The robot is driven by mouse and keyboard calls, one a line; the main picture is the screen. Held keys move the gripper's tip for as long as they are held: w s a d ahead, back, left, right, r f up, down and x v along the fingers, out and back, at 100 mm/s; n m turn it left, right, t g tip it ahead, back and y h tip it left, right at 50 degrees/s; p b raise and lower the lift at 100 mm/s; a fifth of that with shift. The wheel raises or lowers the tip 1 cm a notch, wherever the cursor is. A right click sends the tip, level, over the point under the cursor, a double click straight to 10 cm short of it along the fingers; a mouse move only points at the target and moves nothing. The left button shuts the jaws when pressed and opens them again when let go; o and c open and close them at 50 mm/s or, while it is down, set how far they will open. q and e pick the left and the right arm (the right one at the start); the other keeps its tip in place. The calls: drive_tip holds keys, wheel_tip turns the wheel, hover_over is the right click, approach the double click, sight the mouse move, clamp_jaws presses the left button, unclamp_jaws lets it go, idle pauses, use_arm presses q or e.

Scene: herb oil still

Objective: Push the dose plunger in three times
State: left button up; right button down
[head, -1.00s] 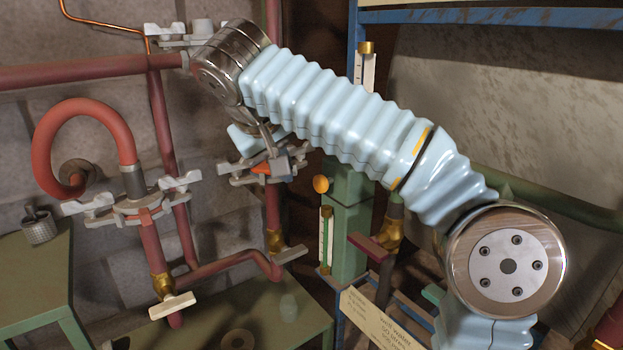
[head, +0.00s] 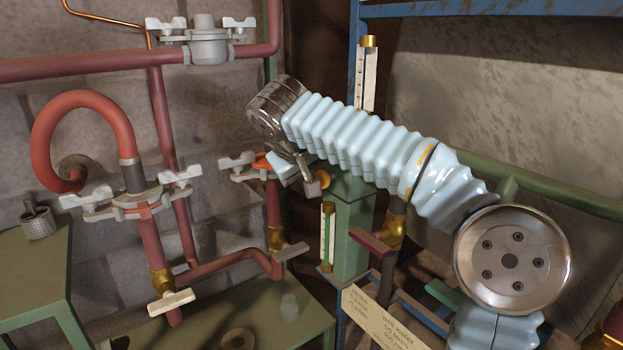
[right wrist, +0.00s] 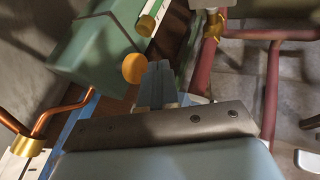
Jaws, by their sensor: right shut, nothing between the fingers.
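The dose plunger seems to be the round orange-brass knob on the green box; in the head view the knob (head: 324,172) shows only in part, behind my fingertips. In the right wrist view the whole knob (right wrist: 134,68) shows, just left of my fingertips and near the green box (right wrist: 95,60). My right gripper (head: 314,187) is shut and empty, with its tips close to the knob. In the right wrist view the right gripper (right wrist: 157,72) points toward the green box. I cannot tell whether the tips touch the knob. My left gripper is not in view.
Red pipes with clamps (head: 135,205) and a valve with a pale handle (head: 172,303) stand at left. A green-filled gauge (head: 327,235) is below the knob. A lettered sign (head: 375,320) and a red-handled valve (head: 370,243) are below my right arm.

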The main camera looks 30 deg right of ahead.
sight(321, 176)
drive_tip(key=shift+w+d, duration=0.1)
drive_tip(key=shift+d, duration=0.55)
drive_tip(key=shift+w+d, duration=0.1)
drive_tip(key=shift+d, duration=1)
